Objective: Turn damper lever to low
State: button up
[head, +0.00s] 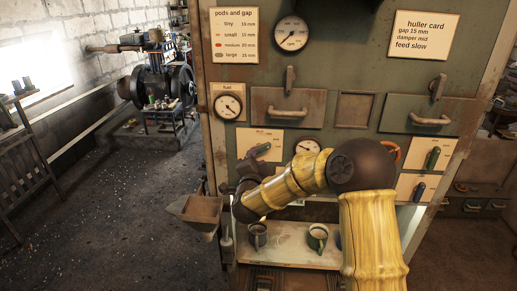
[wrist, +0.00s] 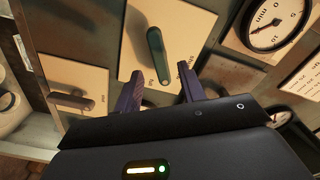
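In the head view, my gripper (head: 250,170) is in front of the machine's lower left, just below a cream plate with a green lever (head: 262,149). In the wrist view, the two dark fingers of my gripper (wrist: 159,88) are apart with nothing between them. A dark green lever (wrist: 157,52) on a cream plate (wrist: 183,30) stands just beyond the fingertips, and I see no contact. The plate labels are too small to read, so I cannot tell which lever is the damper.
The panel carries several gauges, including one at the top (head: 291,34), drawer handles (head: 287,113) and a huller card (head: 423,38) reading "damper mid". Two more lever plates (head: 440,148) (head: 405,187) are at right.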

aim_at(259, 151)
jog(key=shift+w+p, duration=0.55)
jog(key=shift+w, duration=1.75)
jog(key=shift+c, duration=0.2)
grip_shut()
jog(key=shift+n+b, duration=0.4)
jog(key=shift+n, duration=0.1)
jog(key=shift+f+n+b, duration=0.1)
jog(key=shift+n+b, duration=0.4)
jog(key=shift+n, duration=0.4)
jog(key=shift+n+b, duration=0.55)
jog(key=shift+n, duration=1.05)
